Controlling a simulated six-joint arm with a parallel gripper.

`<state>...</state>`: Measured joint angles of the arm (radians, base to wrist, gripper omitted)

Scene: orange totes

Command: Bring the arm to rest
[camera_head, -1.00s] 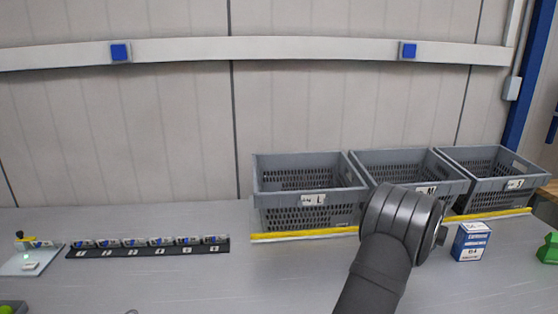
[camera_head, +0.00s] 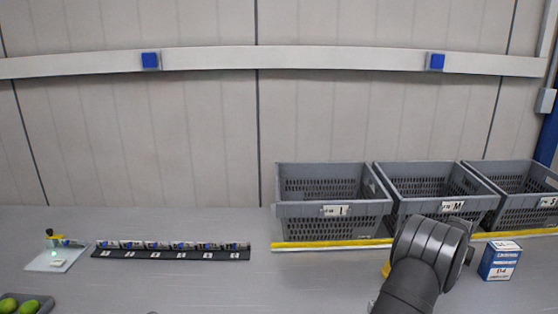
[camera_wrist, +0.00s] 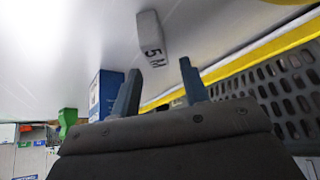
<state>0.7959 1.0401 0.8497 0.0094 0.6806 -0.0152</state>
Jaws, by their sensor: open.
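My gripper (camera_wrist: 160,92) shows in the wrist view with its two fingers apart and nothing between them. In the head view my dark grey arm stands at the lower right, in front of the crate marked M, and hides the gripper's fingers. In the wrist view a small white block marked "5 M" (camera_wrist: 151,36) is on the table beyond the fingertips, apart from them. A blue and white box (camera_head: 500,261) stands on the table just right of my arm, and its blue side (camera_wrist: 104,92) shows beside a finger in the wrist view.
Grey crates marked L (camera_head: 300,209), M (camera_head: 400,203) and S (camera_head: 510,216) stand along the back right behind a yellow strip (camera_head: 330,244). A black rack (camera_head: 170,254), a pale plate (camera_head: 50,262) and a tray with green items (camera_head: 40,304) are at left. The middle table is clear.

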